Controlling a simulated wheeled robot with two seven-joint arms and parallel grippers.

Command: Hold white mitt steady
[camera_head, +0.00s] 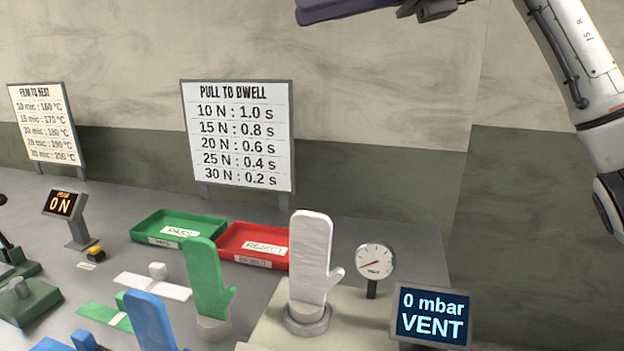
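The white mitt (311,258) stands upright on a round grey base (307,318), its thumb toward the right. Nothing is touching it. My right gripper (345,8) shows only in part at the top edge, high above the mitt and well apart from it. The frame cuts it off, so I cannot tell whether its fingers are open or shut. My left gripper is not in view.
A green mitt (207,280) and a blue mitt (150,322) stand left of the white one. Green (150,224) and red (232,240) trays lie behind. A gauge (375,260) and a "0 mbar VENT" display (432,314) stand close on the right.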

